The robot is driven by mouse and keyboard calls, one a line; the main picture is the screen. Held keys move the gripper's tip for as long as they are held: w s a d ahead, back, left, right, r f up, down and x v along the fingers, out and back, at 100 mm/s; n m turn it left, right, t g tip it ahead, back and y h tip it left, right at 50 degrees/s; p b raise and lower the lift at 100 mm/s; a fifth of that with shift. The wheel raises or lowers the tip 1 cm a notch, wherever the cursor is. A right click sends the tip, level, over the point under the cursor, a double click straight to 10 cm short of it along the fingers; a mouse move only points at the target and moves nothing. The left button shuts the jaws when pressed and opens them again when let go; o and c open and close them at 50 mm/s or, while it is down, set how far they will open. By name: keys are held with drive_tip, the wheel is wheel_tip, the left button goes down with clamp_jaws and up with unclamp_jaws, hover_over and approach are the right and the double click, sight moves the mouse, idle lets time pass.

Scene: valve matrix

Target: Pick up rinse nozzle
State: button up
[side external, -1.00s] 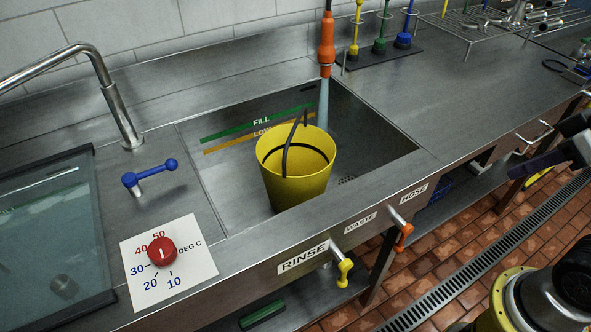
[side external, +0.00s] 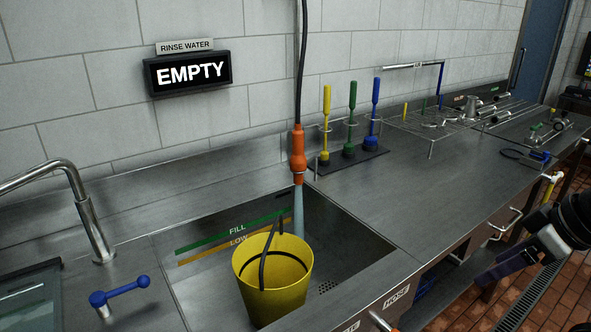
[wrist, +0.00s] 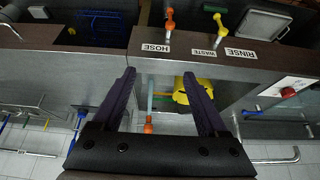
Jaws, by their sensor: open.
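The rinse nozzle (side external: 298,152), an orange spray head, hangs upright on a dark hose over the back of the sink in the side view. A pale blue stream (side external: 299,215) drops from it behind the yellow bucket (side external: 270,285). In the wrist view the nozzle (wrist: 148,126) shows orange between my fingers, well beyond them, with the yellow bucket (wrist: 188,92) partly hidden by a finger. My gripper (side external: 486,277) is at the right in the side view, in front of the counter and apart from the nozzle. In the wrist view it (wrist: 159,78) is open and empty.
The sink holds the bucket; FILL and LOW stripes mark its back wall. Yellow, green and blue brushes (side external: 350,115) stand right of the nozzle. A wire rack (side external: 440,122) is farther right. A wall sign (side external: 188,73) reads EMPTY.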

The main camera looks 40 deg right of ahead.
sight(300, 141)
drive_tip(key=w+a+r+t, duration=0.1)
drive_tip(key=w+r+t, duration=0.7)
drive_tip(key=w+r, duration=0.8)
drive_tip(key=w+d+r+m+t+h, duration=0.1)
drive_tip(key=w+r+t, duration=0.1)
drive_tip(key=w, duration=0.6)
drive_tip(key=w+d+r+m+t+h, duration=0.1)
drive_tip(key=w+t, duration=0.2)
drive_tip(key=w, duration=0.6)
drive_tip(key=w+a+f+g+h, duration=0.1)
drive_tip(key=w+f, duration=0.5)
drive_tip(key=f, duration=0.4)
drive_tip(key=w+a+f+h, duration=0.2)
drive_tip(key=w+f, duration=0.4)
drive_tip(key=f, duration=0.3)
drive_tip(key=shift+m, duration=0.4)
drive_tip(key=x, duration=1.3)
drive_tip(key=shift+d, duration=0.1)
drive_tip(key=shift+c, duration=0.2)
clamp_jaws()
